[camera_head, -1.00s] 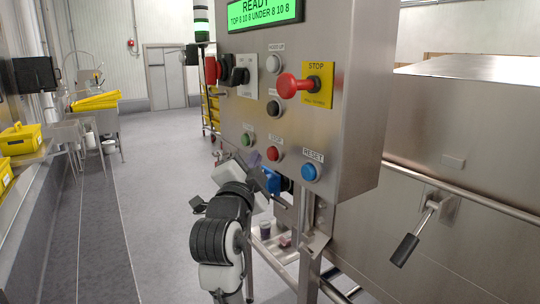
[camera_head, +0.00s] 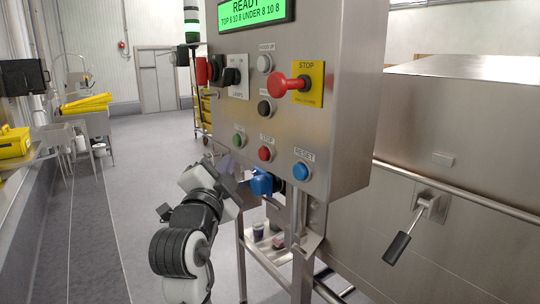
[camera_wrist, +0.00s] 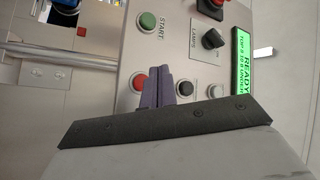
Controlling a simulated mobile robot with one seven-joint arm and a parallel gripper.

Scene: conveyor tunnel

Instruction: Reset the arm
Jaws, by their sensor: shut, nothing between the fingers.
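My gripper (camera_head: 229,164) is raised in front of the left lower part of the steel control panel (camera_head: 335,130); in the head view it is partly hidden behind my own wrist. In the wrist view its purple-grey fingers (camera_wrist: 157,88) are closed together and empty. They overlap the panel face between the red button (camera_wrist: 139,82) and the black button (camera_wrist: 184,88). I cannot tell the exact gap to the panel, but no contact shows. My arm (camera_head: 186,240) is bent at the lower left of the panel.
The panel carries a blue reset button (camera_head: 301,171), a red stop knob (camera_head: 290,84) on a yellow plate, a switch (camera_head: 233,76) and a green READY display (camera_head: 255,12). A lever (camera_head: 405,235) sticks out at right. The floor (camera_head: 140,150) at left is clear.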

